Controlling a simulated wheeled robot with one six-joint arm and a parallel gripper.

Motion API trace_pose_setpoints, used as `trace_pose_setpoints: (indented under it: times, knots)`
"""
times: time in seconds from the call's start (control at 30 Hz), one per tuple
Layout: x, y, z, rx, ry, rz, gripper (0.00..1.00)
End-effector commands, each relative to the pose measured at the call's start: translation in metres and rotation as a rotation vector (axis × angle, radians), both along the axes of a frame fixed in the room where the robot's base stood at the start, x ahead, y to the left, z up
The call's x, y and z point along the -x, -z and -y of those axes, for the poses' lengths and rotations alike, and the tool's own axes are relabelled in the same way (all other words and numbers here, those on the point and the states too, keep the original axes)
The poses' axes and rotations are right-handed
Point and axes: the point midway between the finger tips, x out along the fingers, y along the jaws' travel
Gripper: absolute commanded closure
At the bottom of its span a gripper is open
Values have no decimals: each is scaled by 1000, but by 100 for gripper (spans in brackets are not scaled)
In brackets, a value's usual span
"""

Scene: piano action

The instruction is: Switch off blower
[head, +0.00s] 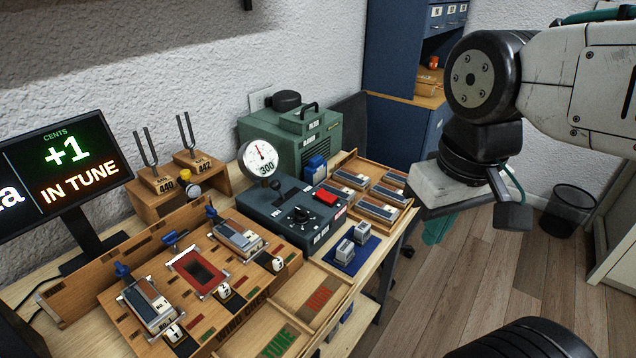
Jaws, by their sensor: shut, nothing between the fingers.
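A dark blue-grey control box (298,222) stands on the bench at the middle of the head view. It carries a red switch (326,196), a black dial knob (300,215) and a black lever (278,187). A round white gauge (262,158) marked 300 rises at its back left. A green machine (305,135) with a black handle, perhaps the blower, stands behind it against the wall. Whether the red switch is on or off cannot be read. My gripper (437,231) hangs right of the bench, apart from the control box, with its teal fingers shut and empty.
The wooden tray (343,165) of metal blocks sits right of the control box; a blue mat (371,246) with two small blocks is in front. The wind chest (205,325), tuning forks (145,150) and monitor (60,170) reading +1 IN TUNE are left. Floor at right is mostly clear.

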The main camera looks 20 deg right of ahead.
Motion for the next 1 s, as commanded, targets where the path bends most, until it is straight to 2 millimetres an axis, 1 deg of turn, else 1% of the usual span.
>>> trace_pose_setpoints:
  times: [0.07, 0.17, 0.27, 0.37, 0.4, 0.47, 0.5, 0.57, 0.6, 0.8, 0.9, 1.0]
  knots:
    - [-3, -1, 0, 1, -19, -1, 100]
    - [-15, -6, -4, 8, -109, -3, 100]
    - [-38, -15, -6, 21, -280, -6, 100]
    - [-72, -24, -9, 38, -515, -5, 100]
    - [-86, -26, -9, 46, -618, -5, 100]
    - [-109, -29, -11, 58, -771, -3, 100]
    - [-124, -31, -12, 67, -874, -1, 100]
    - [-147, -31, -14, 78, -1028, 3, 100]
    - [-162, -31, -15, 87, -1130, 7, 100]
    - [-237, -21, -22, 131, -1625, 27, 100]
    - [-268, -12, -25, 153, -1830, 39, 100]
    - [-291, -4, -28, 169, -1985, 49, 100]
